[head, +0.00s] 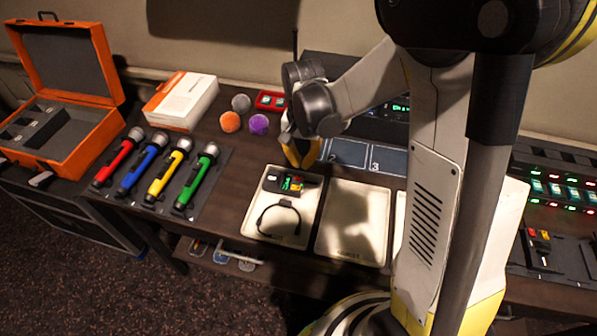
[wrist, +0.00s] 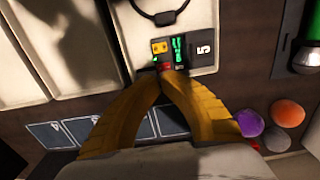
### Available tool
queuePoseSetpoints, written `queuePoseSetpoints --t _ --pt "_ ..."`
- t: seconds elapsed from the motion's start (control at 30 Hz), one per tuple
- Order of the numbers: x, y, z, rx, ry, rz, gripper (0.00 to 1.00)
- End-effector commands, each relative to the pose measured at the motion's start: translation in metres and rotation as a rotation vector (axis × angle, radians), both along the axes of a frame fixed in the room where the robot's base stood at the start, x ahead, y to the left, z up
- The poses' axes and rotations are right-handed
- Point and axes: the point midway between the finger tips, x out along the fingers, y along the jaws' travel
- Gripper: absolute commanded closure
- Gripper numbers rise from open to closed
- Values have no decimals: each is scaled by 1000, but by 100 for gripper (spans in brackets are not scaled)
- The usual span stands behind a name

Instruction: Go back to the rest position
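My gripper (head: 302,163) hangs over the desk, just behind the left cream tray (head: 255,226). In the wrist view my gripper (wrist: 171,74) has its two yellow fingers converging with the tips together, and nothing is visibly held. A small dark pack with green displays and a yellow part (head: 284,181) lies at the back of the tray; it also shows in the wrist view (wrist: 160,47), just beyond the fingertips. A black headband (head: 278,211) lies in front of it on the same tray. No marked rest position is visible.
Blue numbered panels (head: 347,154) lie behind the trays. Grey, orange (head: 230,122) and purple (head: 259,124) foam balls stand left of my gripper. Several coloured microphones (head: 195,178) lie on a dark mat. An open orange case (head: 90,125) is far left; lit equipment (head: 560,187) is right.

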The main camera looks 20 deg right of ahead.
Motion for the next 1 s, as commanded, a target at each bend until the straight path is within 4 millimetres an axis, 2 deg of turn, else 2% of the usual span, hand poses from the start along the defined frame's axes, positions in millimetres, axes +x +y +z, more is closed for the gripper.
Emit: queuePoseSetpoints --t 0.1,0.67,0.77,1.0 --pt "0 0 10 0 0 0 100" --pt "-1 0 12 0 -5 4 100" --pt "-6 0 26 0 -31 29 100" --pt "-40 0 94 -19 -200 188 100"
